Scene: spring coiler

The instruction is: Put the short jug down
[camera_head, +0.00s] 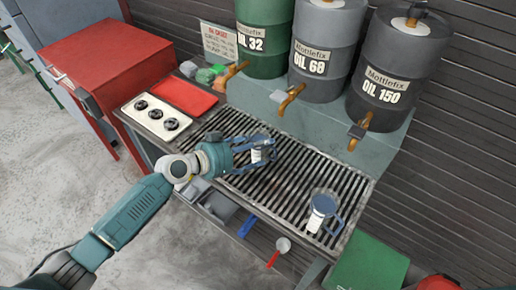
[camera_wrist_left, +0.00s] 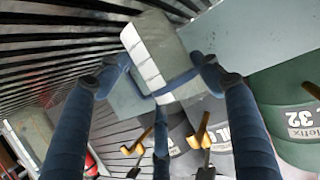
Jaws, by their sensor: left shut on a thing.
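The short jug (camera_head: 260,154), grey with a white label, is between the fingers of my left gripper (camera_head: 257,148) over the slatted grate (camera_head: 290,187). In the left wrist view the jug (camera_wrist_left: 160,55) shows its white graduated strip, with a blue finger of my left gripper (camera_wrist_left: 162,78) on each side. The gripper is shut on it. I cannot tell whether the jug's base touches the slats. A second jug (camera_head: 321,212), with a blue rim and handle and a white label, stands at the grate's right end. My right gripper is not in view.
Three oil drums, green (camera_head: 263,38), grey (camera_head: 325,50) and dark (camera_head: 398,65), with orange taps stand behind the grate. A red tray (camera_head: 185,96) and a panel with black knobs (camera_head: 155,117) are at left. Bare slats lie between the two jugs.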

